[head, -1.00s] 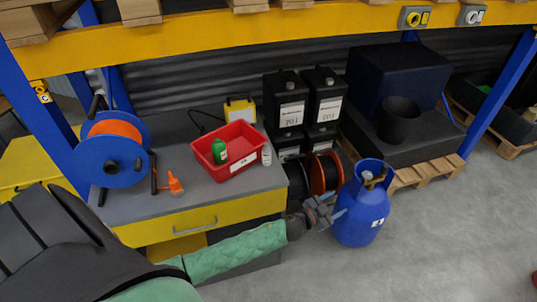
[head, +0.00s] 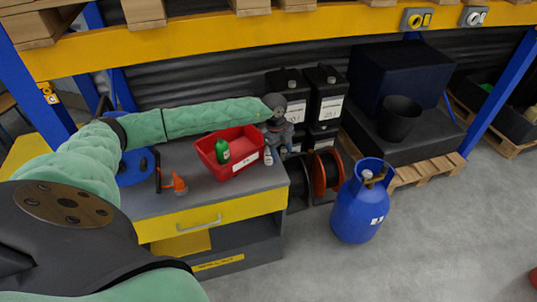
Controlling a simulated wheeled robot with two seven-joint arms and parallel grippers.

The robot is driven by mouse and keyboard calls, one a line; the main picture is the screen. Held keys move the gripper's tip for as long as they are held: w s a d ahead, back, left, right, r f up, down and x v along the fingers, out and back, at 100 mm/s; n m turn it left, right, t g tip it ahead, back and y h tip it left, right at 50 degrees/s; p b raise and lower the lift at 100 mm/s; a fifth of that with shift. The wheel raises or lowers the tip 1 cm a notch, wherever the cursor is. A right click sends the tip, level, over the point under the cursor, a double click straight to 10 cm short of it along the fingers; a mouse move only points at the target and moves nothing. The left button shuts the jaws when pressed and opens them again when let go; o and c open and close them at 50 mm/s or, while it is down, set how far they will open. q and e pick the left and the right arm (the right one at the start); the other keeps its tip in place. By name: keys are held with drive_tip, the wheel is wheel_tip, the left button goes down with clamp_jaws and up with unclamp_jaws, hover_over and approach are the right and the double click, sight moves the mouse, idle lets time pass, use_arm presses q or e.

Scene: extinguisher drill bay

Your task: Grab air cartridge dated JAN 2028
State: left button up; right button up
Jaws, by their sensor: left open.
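A small pale cylinder (head: 268,158) stands on the grey bench top, just right of the red bin (head: 212,163). It may be an air cartridge, but no date is readable. A green bottle (head: 222,151) stands in the red bin. My left arm reaches across the bench from the left, and my left gripper (head: 277,152) is open, pointing down at the bin's right end, by the pale cylinder. I cannot tell whether the fingers are around or beside it. My right gripper is not in view.
An orange nozzle (head: 179,184) and a blue reel (head: 135,168) are on the bench's left part. Black canisters (head: 328,95) stand behind the gripper. An orange cable reel (head: 326,172) and a blue gas cylinder (head: 361,203) are right of the bench.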

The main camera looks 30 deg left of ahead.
sight(268, 153)
use_arm(q)
drive_tip(key=shift+n+y, duration=0.5)
drive_tip(key=shift+y, duration=0.4)
drive_tip(key=a, duration=0.1)
drive_tip(key=a+r, duration=0.1)
drive_tip(key=a, duration=0.1)
drive_tip(key=a+r, duration=0.1)
drive_tip(key=a, duration=0.1)
drive_tip(key=shift+w, duration=0.1)
drive_tip(key=shift+a+f+p, duration=0.3)
drive_tip(key=shift+a+p, duration=0.15)
drive_tip(key=shift+f, duration=0.8)
drive_tip(key=shift+f+p, duration=0.1)
drive_tip(key=shift+p, duration=0.3)
drive_tip(key=f+p, duration=0.3)
drive_tip(key=f, duration=0.1)
drive_tip(key=shift+w+a, duration=0.2)
drive_tip(key=shift+a, duration=0.05)
drive_tip(key=shift+f, duration=0.55)
drive_tip(key=c, duration=1.2)
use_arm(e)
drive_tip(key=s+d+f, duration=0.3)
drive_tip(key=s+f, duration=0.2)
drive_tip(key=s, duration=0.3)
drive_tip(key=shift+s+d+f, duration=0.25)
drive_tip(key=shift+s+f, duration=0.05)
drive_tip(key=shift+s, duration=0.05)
